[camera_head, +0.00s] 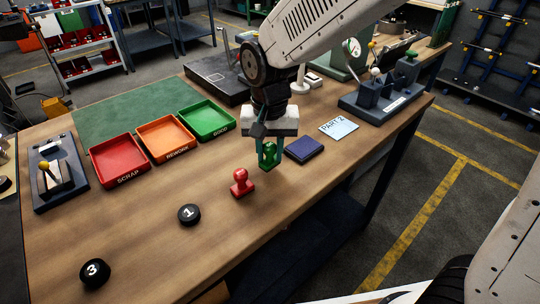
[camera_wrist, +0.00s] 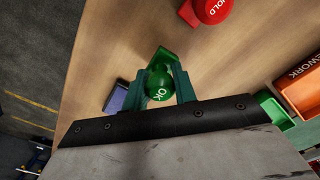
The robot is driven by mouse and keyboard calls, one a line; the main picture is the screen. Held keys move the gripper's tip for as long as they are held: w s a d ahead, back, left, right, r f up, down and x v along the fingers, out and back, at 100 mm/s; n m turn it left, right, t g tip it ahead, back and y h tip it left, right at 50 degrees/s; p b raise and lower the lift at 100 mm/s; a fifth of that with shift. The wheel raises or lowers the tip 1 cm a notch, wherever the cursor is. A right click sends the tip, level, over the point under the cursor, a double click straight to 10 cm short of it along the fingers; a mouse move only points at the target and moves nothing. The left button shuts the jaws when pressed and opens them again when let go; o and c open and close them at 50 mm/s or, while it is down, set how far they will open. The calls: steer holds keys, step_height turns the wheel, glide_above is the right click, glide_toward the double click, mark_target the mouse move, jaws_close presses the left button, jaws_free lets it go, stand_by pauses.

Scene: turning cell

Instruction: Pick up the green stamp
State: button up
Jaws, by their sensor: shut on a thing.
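The green stamp (camera_head: 269,157) is between the fingers of my gripper (camera_head: 267,152), which is shut on it. In the wrist view, the stamp's round knob (camera_wrist: 160,85) is marked "OK" and sits between the two green fingers (camera_wrist: 162,90). The stamp's base shows beyond the knob. I cannot tell whether the base touches the wooden table (camera_head: 170,255) or is slightly above it. A red stamp (camera_head: 242,183) stands just to the left and nearer; in the wrist view its knob (camera_wrist: 214,10) reads "HOLD".
A dark blue pad (camera_head: 304,148) and a "PART 2" card (camera_head: 339,128) lie to the right. Red (camera_head: 118,162), orange (camera_head: 165,139) and green (camera_head: 206,118) trays stand to the left. Black discs marked 1 (camera_head: 189,214) and 3 (camera_head: 95,273) lie at the front left.

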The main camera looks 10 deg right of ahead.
steer(key=shift+r, duration=0.8)
steer(key=s+r, duration=0.1)
steer(key=s, duration=1.5)
steer(key=shift+a, duration=0.2)
steer(key=shift+r, duration=0.1)
steer(key=shift+o, duration=0.8)
steer(key=shift+c, duration=0.4)
steer(key=shift+o, duration=0.4)
